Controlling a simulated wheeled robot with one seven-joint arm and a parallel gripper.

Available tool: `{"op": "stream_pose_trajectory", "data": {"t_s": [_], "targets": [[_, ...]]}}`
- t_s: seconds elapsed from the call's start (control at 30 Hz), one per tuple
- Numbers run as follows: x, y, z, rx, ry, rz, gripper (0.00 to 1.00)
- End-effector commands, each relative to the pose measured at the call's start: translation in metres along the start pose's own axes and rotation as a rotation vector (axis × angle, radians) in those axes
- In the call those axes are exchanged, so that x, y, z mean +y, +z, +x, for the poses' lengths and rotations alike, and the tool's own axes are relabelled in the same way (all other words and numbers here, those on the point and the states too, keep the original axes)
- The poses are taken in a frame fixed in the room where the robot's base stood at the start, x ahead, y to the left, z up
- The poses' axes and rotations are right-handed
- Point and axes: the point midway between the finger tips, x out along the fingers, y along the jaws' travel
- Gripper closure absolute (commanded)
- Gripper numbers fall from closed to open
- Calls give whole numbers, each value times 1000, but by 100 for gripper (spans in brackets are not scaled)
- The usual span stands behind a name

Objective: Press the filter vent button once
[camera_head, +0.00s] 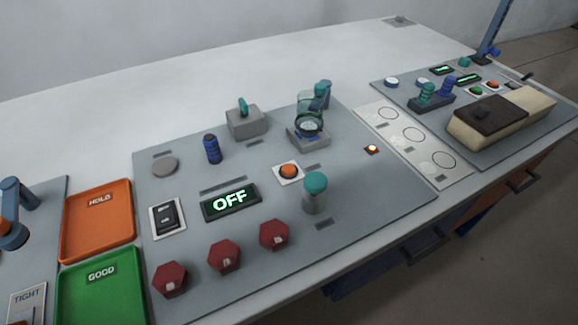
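An orange round button (289,171) sits on a white square plate in the middle of the grey panel (350,205). Its label is too small to read, so I cannot tell for sure that it is the filter vent button. Close behind it, a clear glass vessel (310,112) with a teal part stands on a grey base (308,138). A small lit orange lamp (372,149) is to the right. A dark display (231,202) reading "OFF" in green is to the left of the button. My gripper is not in view.
A teal-capped cylinder (315,192) stands just in front of the button. Several red hexagonal pieces (224,256) line the front edge. A black rocker switch (167,217), blue cylinder (212,149), orange tray (98,222) and green tray (103,285) are to the left.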

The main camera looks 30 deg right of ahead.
Motion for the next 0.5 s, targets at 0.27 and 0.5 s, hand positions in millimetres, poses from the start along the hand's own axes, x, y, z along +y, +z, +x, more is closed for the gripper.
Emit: {"op": "stream_pose_trajectory", "data": {"t_s": [0.27,0.5], "targets": [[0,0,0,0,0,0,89],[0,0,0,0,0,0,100]]}}
